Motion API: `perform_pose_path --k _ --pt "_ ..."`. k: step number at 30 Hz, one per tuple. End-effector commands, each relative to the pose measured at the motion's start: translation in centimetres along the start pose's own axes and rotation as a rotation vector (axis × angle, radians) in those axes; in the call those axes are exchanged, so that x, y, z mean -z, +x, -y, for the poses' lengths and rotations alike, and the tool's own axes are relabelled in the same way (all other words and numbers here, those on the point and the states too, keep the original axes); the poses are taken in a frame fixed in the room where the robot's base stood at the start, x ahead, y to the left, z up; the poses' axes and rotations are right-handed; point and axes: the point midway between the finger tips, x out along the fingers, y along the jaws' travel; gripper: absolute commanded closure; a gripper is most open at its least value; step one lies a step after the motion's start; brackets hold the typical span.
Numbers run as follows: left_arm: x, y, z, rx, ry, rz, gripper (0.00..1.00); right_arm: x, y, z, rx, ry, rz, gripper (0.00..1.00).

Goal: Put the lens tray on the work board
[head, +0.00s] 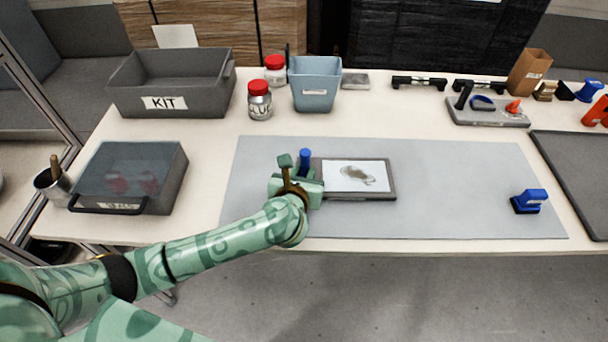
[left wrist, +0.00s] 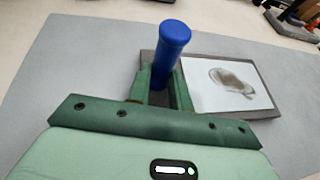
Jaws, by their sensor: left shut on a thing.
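The lens tray (head: 393,190) appears to be the flat dark tray with a white sheet (head: 340,178) and a brownish lens-like shape on it. It lies flat on or just over the grey work board (head: 460,200), left of its middle; I cannot tell if it touches. A blue upright post (head: 305,156) appears to stand at the tray's left end. My left gripper (head: 303,176) is shut on this post, which shows between its fingers in the left wrist view (left wrist: 172,45). The fingers hide the post's foot. My right gripper is out of view.
A blue stamp-like block (head: 529,201) sits at the board's right end. A lidded grey case (head: 130,178) stands left, with a KIT bin (head: 172,84), red-lidded jars (head: 260,100) and a blue bin (head: 315,84) behind. The board's middle right is clear.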

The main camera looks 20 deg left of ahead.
Motion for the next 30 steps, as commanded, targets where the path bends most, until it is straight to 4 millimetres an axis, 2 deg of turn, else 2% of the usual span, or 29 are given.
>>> perform_pose_path --k 10,11,12,13,23,26,30 --pt "0.3 0.1 0.1 0.001 -0.001 0.001 1.00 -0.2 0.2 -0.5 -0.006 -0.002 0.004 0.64" --pt "0.2 0.1 0.1 0.001 -0.001 0.001 0.71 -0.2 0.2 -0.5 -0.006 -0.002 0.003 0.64" --pt "0.2 0.0 0.1 0.001 0.000 0.001 0.60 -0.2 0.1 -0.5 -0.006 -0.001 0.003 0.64" --pt "0.2 0.0 0.1 0.001 0.000 0.001 0.58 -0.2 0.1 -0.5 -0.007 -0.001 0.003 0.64" --pt "-0.3 -0.3 0.1 0.001 0.000 0.002 0.58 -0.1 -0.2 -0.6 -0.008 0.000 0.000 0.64" --pt "-0.2 -1.7 0.1 0.002 -0.001 0.001 0.58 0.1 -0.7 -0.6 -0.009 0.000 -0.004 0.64" --pt "-0.3 -5.1 0.1 0.003 -0.002 0.000 0.58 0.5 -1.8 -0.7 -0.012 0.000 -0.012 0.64"
